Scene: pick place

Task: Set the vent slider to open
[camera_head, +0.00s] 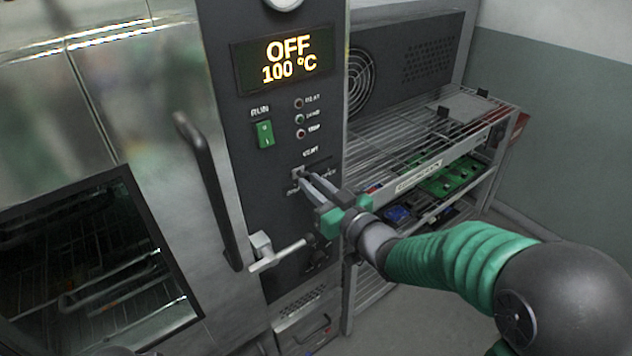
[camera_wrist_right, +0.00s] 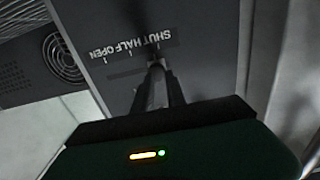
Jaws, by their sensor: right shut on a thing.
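The vent slider (camera_head: 297,172) is a small knob in a dark slot on the oven's control panel, under the VENT label. It sits at the left end of its slot in the head view, by the SHUT mark. The OPEN label is at the right end. My right gripper (camera_head: 303,178) is shut on the slider knob, its thin grey fingers reaching in from the lower right. In the right wrist view the fingertips (camera_wrist_right: 156,68) meet at the slot near the SHUT end of the scale (camera_wrist_right: 128,48), hiding most of the knob. My left gripper is not in view.
The display (camera_head: 288,59) reads OFF, 100 °C. A green RUN switch (camera_head: 264,134) and indicator lamps are above the slot. The oven door handle (camera_head: 212,190) and a metal latch lever (camera_head: 277,255) are close by on the left and below. A wire rack (camera_head: 420,150) stands right.

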